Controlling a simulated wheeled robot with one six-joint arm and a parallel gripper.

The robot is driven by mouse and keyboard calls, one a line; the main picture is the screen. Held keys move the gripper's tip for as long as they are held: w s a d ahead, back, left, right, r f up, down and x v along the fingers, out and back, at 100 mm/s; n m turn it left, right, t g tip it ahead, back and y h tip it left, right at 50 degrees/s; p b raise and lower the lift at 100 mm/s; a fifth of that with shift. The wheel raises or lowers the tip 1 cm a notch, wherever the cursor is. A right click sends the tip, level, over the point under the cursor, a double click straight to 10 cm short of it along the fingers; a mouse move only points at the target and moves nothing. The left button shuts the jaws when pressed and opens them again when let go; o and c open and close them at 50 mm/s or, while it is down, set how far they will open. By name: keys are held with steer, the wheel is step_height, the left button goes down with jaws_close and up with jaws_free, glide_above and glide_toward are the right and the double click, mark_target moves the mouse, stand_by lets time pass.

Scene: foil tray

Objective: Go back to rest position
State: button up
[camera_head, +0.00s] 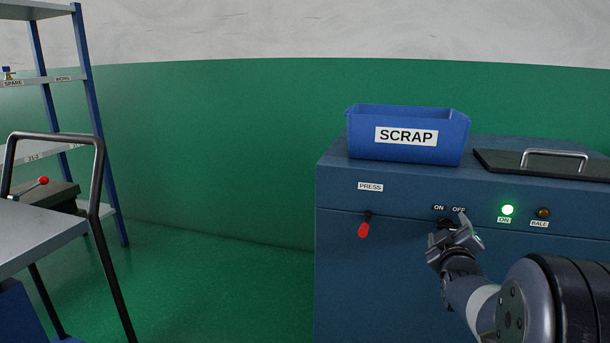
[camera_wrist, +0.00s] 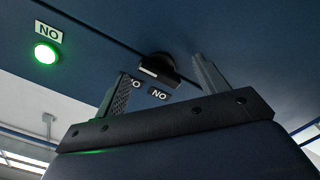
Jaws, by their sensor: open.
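My gripper (camera_head: 453,230) is in front of the blue machine's front panel (camera_head: 380,280), at the ON/OFF labels (camera_head: 449,208). In the wrist view its two fingers (camera_wrist: 161,72) stand apart, with the dark switch knob (camera_wrist: 158,69) showing between and beyond them. Nothing is held in the fingers. I cannot tell whether a finger touches the knob. The green ON lamp (camera_head: 507,210) is lit, and it also shows in the wrist view (camera_wrist: 45,53). In the head view the gripper hides most of the knob.
A blue SCRAP bin (camera_head: 408,145) and a black lid with a metal handle (camera_head: 545,165) sit on the machine. A red-handled PRESS lever (camera_head: 364,227) hangs left of the gripper. The BALE lamp (camera_head: 543,213) looks unlit. A cart (camera_head: 45,235) and shelving stand left; floor between is clear.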

steer(key=shift+r+n+p, duration=0.1)
steer(key=shift+n+p, duration=0.6)
steer(key=shift+n, duration=0.5)
steer(key=p+v, duration=0.1)
steer(key=v, duration=0.9)
steer(key=shift+s, duration=0.2)
